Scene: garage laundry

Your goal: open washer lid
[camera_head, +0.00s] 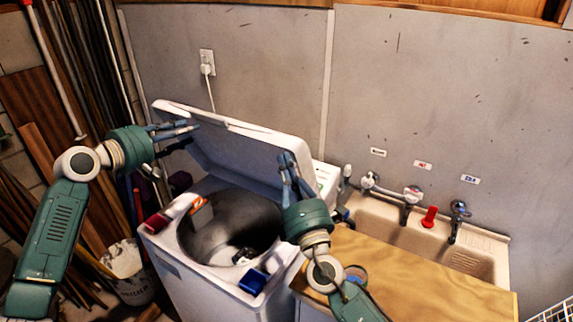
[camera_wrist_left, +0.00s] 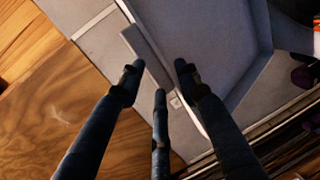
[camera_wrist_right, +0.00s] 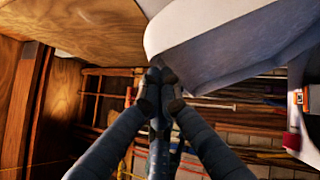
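The white washer (camera_head: 190,280) stands in the middle of the head view with its lid (camera_head: 235,150) raised and tilted back toward the wall. The drum opening (camera_head: 225,228) is exposed. My left gripper (camera_head: 190,128) is at the lid's left part, its fingers spread. In the left wrist view the open fingers (camera_wrist_left: 160,80) are close to the lid's edge and a grey handle strip (camera_wrist_left: 147,55); contact cannot be told. My right gripper (camera_head: 287,165) points up in front of the lid's right part. In the right wrist view its fingertips (camera_wrist_right: 162,80) are together, with the white lid (camera_wrist_right: 215,35) just beyond.
A red box (camera_head: 157,223), an orange-and-white item (camera_head: 200,204) and a blue box (camera_head: 253,281) sit around the washer's rim. A wooden board (camera_head: 430,285) and a sink (camera_head: 470,262) with taps are right. A bucket (camera_head: 128,262) and leaning poles stand left.

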